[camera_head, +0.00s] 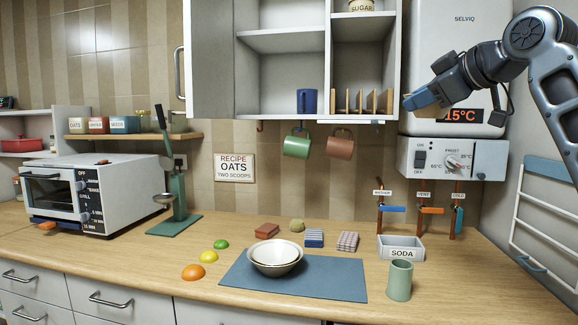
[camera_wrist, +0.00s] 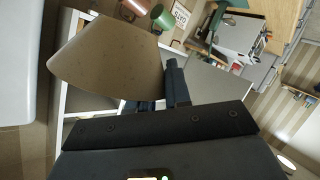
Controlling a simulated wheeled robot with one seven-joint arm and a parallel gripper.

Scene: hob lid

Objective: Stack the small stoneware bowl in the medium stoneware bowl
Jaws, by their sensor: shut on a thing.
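My gripper (camera_head: 420,100) is raised high at the right, in front of the white boiler and well above the counter. In the wrist view, a tan, speckled, tapered vessel, which looks like the small stoneware bowl (camera_wrist: 105,60), is held sideways at my blue fingers (camera_wrist: 165,92). In the head view it is almost wholly hidden by the gripper. On the blue mat, cream bowls stand nested and upright; the upper one looks like the medium stoneware bowl (camera_head: 276,254). The outer, larger bowl (camera_head: 276,272) shows around and below it.
The blue mat (camera_head: 340,280) has bare room around the bowls. Fruit (camera_head: 193,272) lies left; sponges and cloths (camera_head: 314,237) lie behind. A green cup (camera_head: 400,280) and soda tray (camera_head: 401,253) stand right. Mugs (camera_head: 296,145) hang under the open cabinet (camera_head: 275,40).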

